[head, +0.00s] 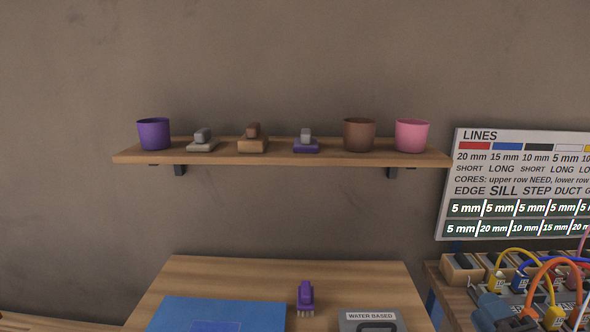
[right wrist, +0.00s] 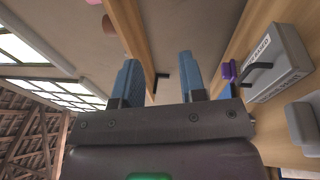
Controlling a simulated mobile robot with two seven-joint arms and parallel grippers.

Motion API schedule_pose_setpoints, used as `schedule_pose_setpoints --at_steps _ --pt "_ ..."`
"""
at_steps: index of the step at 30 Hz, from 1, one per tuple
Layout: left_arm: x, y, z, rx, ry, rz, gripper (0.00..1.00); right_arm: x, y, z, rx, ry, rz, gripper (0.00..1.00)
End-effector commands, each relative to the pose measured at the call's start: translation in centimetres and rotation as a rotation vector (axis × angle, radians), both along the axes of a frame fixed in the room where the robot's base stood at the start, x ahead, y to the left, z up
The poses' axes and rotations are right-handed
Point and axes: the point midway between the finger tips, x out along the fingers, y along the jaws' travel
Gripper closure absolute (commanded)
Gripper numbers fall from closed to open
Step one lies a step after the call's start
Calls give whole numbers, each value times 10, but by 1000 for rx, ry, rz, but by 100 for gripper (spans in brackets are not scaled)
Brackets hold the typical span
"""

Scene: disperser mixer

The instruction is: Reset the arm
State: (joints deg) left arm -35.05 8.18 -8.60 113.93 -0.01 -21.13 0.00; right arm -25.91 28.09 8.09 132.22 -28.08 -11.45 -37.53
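My right gripper (right wrist: 158,68) is open in the right wrist view. Its two blue fingers stand well apart with nothing between them. Blue parts that look like this gripper (head: 495,313) show at the lower right of the head view, in front of the cables. The purple brush-like tool (head: 306,295) stands on the wooden table (head: 215,275); in the right wrist view it appears beside the right-hand finger. My left gripper is in neither view.
A wooden shelf (head: 280,157) on the wall carries cups and several small blocks with handles. A blue mat (head: 190,313) and a grey box labelled WATER BASED (head: 355,320) are on the table. A side bench with coloured cables (head: 540,285) is at right below a sign (head: 510,165).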

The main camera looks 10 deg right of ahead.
Motion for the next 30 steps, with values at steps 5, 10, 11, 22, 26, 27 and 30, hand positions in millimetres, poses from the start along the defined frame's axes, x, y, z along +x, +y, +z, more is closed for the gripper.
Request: schedule_pose_setpoints --at_steps 5,10,11,22,26,27,30 --pt "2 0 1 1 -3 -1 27 -16 0 -46 372 169 -177 62" --pt "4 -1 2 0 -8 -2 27 -41 14 -93 704 343 -350 62" --pt "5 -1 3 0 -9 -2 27 -47 17 -101 759 375 -383 62" --pt "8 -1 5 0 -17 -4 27 -112 78 -165 1245 718 -710 62" --pt "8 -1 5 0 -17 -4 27 -127 94 -173 1320 792 -777 62" --pt "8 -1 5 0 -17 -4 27 -131 98 -175 1341 812 -797 62" --pt "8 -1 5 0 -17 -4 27 -141 109 -178 1385 860 -840 62"
